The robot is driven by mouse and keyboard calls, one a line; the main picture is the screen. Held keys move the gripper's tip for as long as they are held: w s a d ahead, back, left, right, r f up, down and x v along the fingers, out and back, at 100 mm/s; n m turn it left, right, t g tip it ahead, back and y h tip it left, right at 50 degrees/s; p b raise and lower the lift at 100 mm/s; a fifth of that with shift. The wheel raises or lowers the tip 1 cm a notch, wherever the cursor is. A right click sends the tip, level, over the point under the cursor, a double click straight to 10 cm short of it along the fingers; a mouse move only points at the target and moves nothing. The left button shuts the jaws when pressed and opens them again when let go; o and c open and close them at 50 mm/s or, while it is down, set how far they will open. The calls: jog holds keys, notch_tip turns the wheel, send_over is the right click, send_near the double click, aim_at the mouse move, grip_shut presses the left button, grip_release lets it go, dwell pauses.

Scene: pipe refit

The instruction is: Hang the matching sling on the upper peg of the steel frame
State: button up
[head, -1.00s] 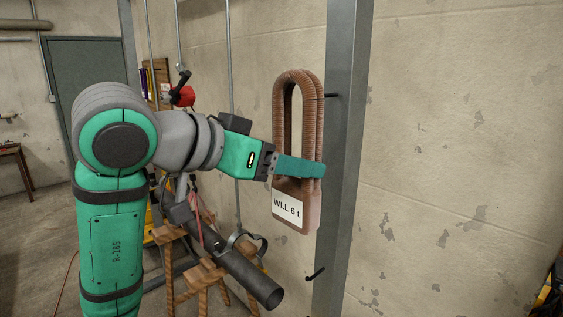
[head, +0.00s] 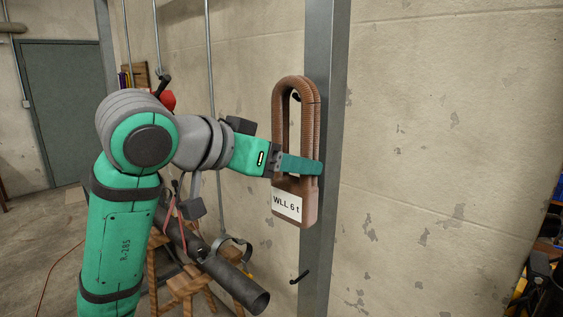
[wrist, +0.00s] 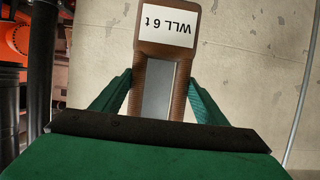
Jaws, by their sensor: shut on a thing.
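The sling (head: 281,125) is a brown upright loop with a white "WLL 6 t" label. My gripper (head: 300,165) is shut on its two legs, above the label in the head view. In the wrist view, the fingers (wrist: 160,98) press the sling (wrist: 168,54) from both sides. The steel frame (head: 325,130) is a grey upright post just behind and right of the sling. The upper peg (head: 297,97) shows dark inside the top of the loop. I cannot tell whether the loop is around it or in front of it. The lower peg (head: 299,277) is bare.
A dark pipe (head: 240,285) with a clamp lies on wooden trestles (head: 185,285) below my arm. A bare concrete wall (head: 440,150) stands behind the post. Yellow and dark equipment (head: 545,290) is at the lower right. The floor at left is open.

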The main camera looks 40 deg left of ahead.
jog(key=shift+w+d, duration=0.1)
jog(key=shift+w, duration=0.85)
jog(key=shift+w+f, duration=0.6)
jog(key=o, duration=1.8)
jog(key=shift+f, duration=0.1)
jog(key=shift+o, duration=0.2)
jog(key=shift+f, duration=0.1)
jog(key=v, duration=1)
jog(key=shift+s+r, duration=0.25)
jog(key=shift+s, duration=0.1)
